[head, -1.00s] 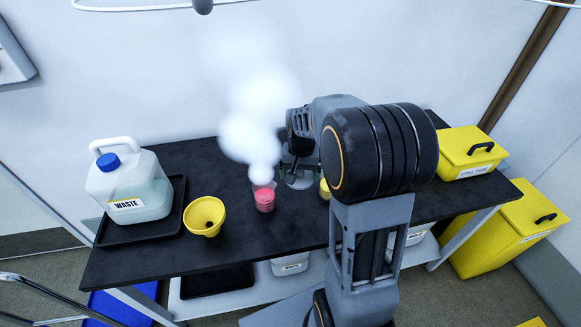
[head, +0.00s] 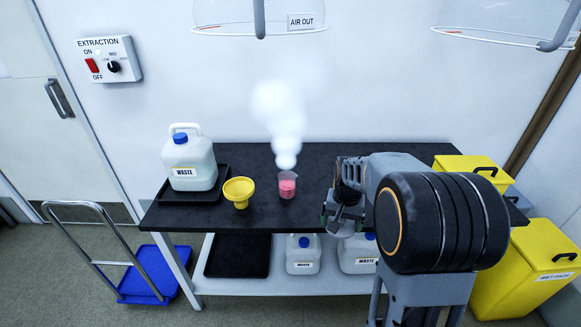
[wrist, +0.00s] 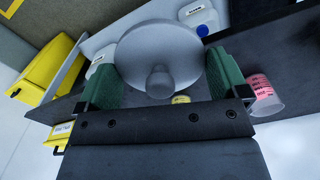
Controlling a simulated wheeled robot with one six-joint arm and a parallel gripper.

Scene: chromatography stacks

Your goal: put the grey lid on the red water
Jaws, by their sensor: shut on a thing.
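The red water is a pink-red liquid in a clear beaker (head: 287,186) standing upright on the black bench, with white vapour (head: 283,115) rising from its open top. The beaker also shows at the right of the wrist view (wrist: 266,98). My gripper (wrist: 162,82) is shut on the grey lid (wrist: 158,50), a round disc with a knob, held between its green fingers. In the head view my gripper (head: 342,216) is right of the beaker, near the bench's front edge, apart from it. The lid is only partly visible there.
A yellow funnel (head: 239,192) stands just left of the beaker, and a waste jug (head: 190,162) sits in a black tray (head: 172,196) farther left. A small yellow item (wrist: 181,99) shows behind the lid. Yellow bins (head: 540,268) stand at the right.

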